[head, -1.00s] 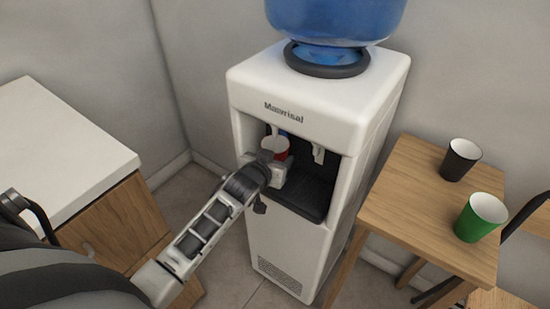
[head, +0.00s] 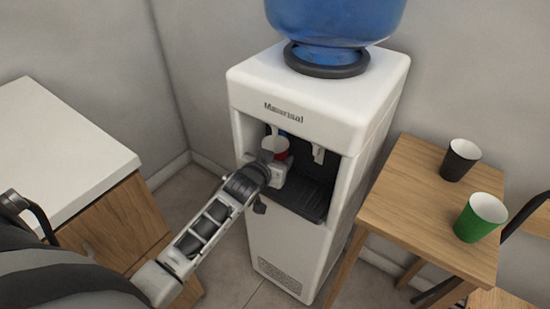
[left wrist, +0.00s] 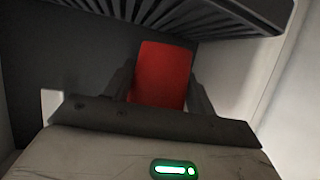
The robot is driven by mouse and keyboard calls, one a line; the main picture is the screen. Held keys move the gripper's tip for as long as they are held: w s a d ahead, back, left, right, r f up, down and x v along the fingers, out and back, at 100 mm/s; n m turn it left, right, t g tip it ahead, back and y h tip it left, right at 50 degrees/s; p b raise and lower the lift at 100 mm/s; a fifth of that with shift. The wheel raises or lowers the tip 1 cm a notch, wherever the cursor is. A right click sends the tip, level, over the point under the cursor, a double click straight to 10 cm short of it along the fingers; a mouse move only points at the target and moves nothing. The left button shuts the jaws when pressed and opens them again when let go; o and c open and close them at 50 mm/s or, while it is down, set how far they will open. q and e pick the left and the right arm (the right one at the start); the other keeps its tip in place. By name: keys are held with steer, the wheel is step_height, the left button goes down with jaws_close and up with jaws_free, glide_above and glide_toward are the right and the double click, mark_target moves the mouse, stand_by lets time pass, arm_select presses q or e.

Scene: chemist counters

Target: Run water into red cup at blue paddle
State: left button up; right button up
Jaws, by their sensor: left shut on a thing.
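The red cup (head: 281,155) with a white inside is upright in the recess of the water dispenser (head: 254,140), under the left outlet. A small bit of the blue paddle (head: 284,134) shows just behind the cup's rim; the cup hides the rest. My left gripper (head: 272,170) reaches into the recess and is shut on the cup. In the left wrist view the red cup (left wrist: 163,72) sits between the two dark fingers (left wrist: 162,88). I cannot tell whether the cup touches the paddle or holds water. My right gripper is not in view.
A second outlet (head: 318,153) hangs to the right in the recess, above the black drip tray (head: 310,199). A wooden table (head: 400,205) at right holds a black cup (head: 459,162) and a green cup (head: 479,222). A white-topped counter (head: 60,150) stands at left.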

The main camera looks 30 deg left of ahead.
arm_select(q)
steer(key=shift+s, duration=0.15)
stand_by(0.5)
steer(key=shift+s+r+p, duration=0.1)
steer(key=shift+s+p, duration=0.55)
steer(key=shift+s, duration=0.05)
steer(key=shift+s+a+p, duration=0.2)
steer(key=shift+s+p, duration=0.65)
steer(key=shift+s, duration=0.8)
steer(key=shift+s, duration=0.1)
steer(key=shift+s+p, duration=0.3)
steer(key=shift+s+a+p, duration=0.2)
steer(key=shift+s+p, duration=0.85)
steer(key=shift+s, duration=1.25)
steer(key=shift+s+a+p, duration=0.2)
steer(key=shift+s+p, duration=0.8)
steer(key=shift+s, duration=1.3)
